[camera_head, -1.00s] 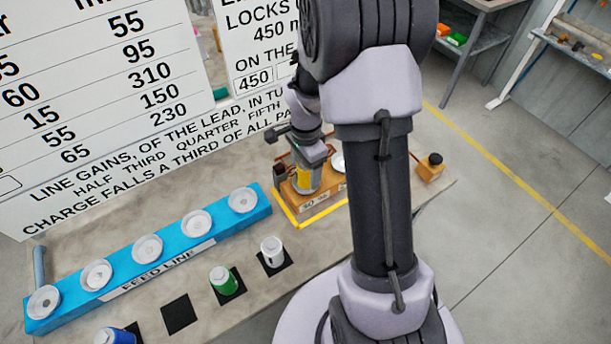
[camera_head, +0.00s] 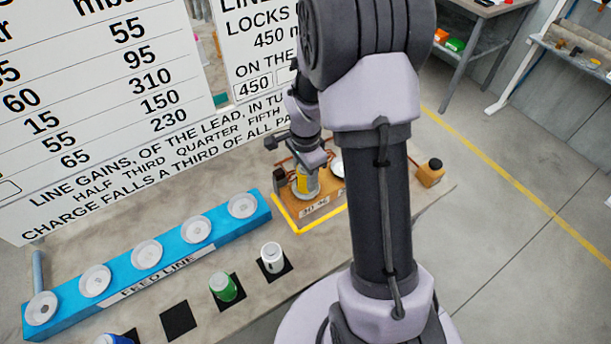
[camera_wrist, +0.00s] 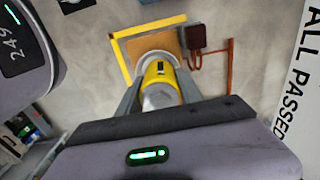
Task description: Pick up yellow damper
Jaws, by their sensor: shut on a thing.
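The yellow damper (camera_head: 306,181) is a small yellow and grey cylinder at the orange-brown stand (camera_head: 323,208) at the back of the bench. It shows in the wrist view (camera_wrist: 158,76) between my fingers. My gripper (camera_head: 308,170) is above it and shut on it, with one finger on each side in the wrist view (camera_wrist: 159,93). The damper looks upright in the head view. I cannot tell whether its base touches the stand.
The blue feed line rail (camera_head: 178,250) with several round white seats runs along the left. White (camera_head: 272,257), green (camera_head: 224,287) and blue (camera_head: 114,339) dampers stand in front of it, near an empty black square (camera_head: 178,321). A large sign (camera_head: 120,110) stands behind.

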